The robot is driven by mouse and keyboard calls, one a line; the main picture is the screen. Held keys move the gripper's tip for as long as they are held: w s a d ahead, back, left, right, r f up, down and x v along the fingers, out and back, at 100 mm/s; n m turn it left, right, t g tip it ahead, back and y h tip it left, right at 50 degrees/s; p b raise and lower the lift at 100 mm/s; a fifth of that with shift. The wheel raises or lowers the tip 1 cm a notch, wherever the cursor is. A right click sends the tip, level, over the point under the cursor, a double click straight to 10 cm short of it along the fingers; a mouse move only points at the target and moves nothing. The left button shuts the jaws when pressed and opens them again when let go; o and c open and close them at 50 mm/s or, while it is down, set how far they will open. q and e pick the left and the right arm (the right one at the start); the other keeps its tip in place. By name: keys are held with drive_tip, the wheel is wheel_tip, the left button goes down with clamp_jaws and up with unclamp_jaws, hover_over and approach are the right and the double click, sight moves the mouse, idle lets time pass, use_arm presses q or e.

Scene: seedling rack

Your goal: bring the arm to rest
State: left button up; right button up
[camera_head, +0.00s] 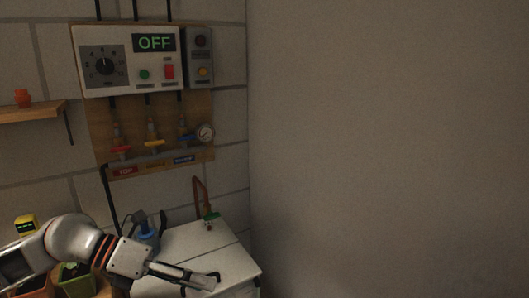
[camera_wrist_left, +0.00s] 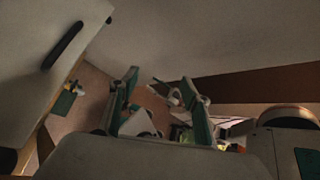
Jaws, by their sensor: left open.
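My left arm comes in from the lower left in the head view. Its left gripper (camera_head: 200,284) is over the front of a white cabinet top (camera_head: 185,243), pointing right. In the left wrist view the two fingers of the left gripper (camera_wrist_left: 158,78) stand apart with nothing held between them. Whether the gripper touches the cabinet top cannot be told; no contact is clear. My right gripper is not in view.
A tap (camera_head: 211,218) stands at the cabinet's back. A shelf (camera_head: 30,112) holds an orange pot (camera_head: 22,98). The plain wall (camera_head: 390,140) at right is clear.

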use_arm(q)
drive_tip(key=s+d+r+n+t+h, duration=0.1)
drive_tip(key=d+n+t+h, duration=0.2)
drive_tip(key=d+n+h, duration=0.6)
drive_tip(key=w+a+f+n+t+y, duration=0.1)
drive_tip(key=a+f+n+t+y, duration=0.4)
drive_tip(key=f+n, duration=0.4)
drive_tip(key=w+a+f+n+t+y, duration=0.1)
drive_tip(key=a+f+n+t+y, duration=0.2)
drive_tip(key=f+n+t+y, duration=0.6)
drive_tip(key=s+a+f+n+g+y, duration=0.2)
drive_tip(key=s+a+f+n+g, duration=0.1)
drive_tip(key=s+f, duration=0.4)
drive_tip(key=s+a+f+n+g+y, duration=0.1)
drive_tip(key=s+a+f+n+g, duration=0.3)
drive_tip(key=s+f+n, duration=0.3)
wheel_tip(320, 180, down, 5)
drive_tip(key=shift+s+r+n+g+y, duration=0.2)
drive_tip(key=shift+s+n+g+y, duration=0.15)
drive_tip(key=shift+s+g, duration=0.2)
